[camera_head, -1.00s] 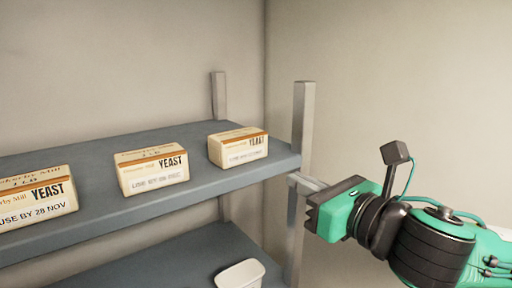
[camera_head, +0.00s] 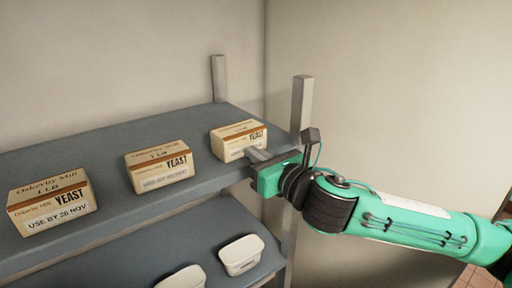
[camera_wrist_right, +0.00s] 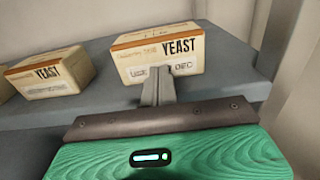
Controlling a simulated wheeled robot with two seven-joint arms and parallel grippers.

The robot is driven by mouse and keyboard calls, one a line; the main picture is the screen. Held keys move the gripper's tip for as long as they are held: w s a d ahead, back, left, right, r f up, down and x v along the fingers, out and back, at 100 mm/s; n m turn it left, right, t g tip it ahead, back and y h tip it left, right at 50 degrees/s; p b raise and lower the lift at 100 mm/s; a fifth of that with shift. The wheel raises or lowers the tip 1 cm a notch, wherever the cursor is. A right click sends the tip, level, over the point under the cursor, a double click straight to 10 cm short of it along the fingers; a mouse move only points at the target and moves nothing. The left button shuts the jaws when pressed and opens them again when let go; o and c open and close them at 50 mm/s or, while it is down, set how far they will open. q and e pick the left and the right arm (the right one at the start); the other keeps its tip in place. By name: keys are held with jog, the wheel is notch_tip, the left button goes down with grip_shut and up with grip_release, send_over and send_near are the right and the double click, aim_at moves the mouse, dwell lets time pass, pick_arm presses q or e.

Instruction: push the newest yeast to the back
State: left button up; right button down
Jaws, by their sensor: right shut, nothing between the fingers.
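Three cream yeast boxes with brown bands stand in a row on the upper grey shelf. The left box (camera_head: 53,208) reads USE BY 28 NOV. The middle box (camera_head: 158,168) has a date too blurred to read. The right box (camera_head: 236,140) shows "DEC" in the right wrist view (camera_wrist_right: 180,48), the rest of its date partly covered by my fingers. My right gripper (camera_head: 252,154) is shut and empty, its fingertips at the lower front face of the right box. I cannot tell whether they touch it. My left gripper is not in view.
The upper shelf (camera_head: 110,190) has bare room behind the boxes. A grey shelf post (camera_head: 301,105) rises just right of the right box. White tubs (camera_head: 241,255) stand on the lower shelf. A wall closes off the back.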

jog(key=shift+w+a, duration=0.1)
jog(key=shift+x, duration=2.05)
jog(key=shift+d, duration=0.2)
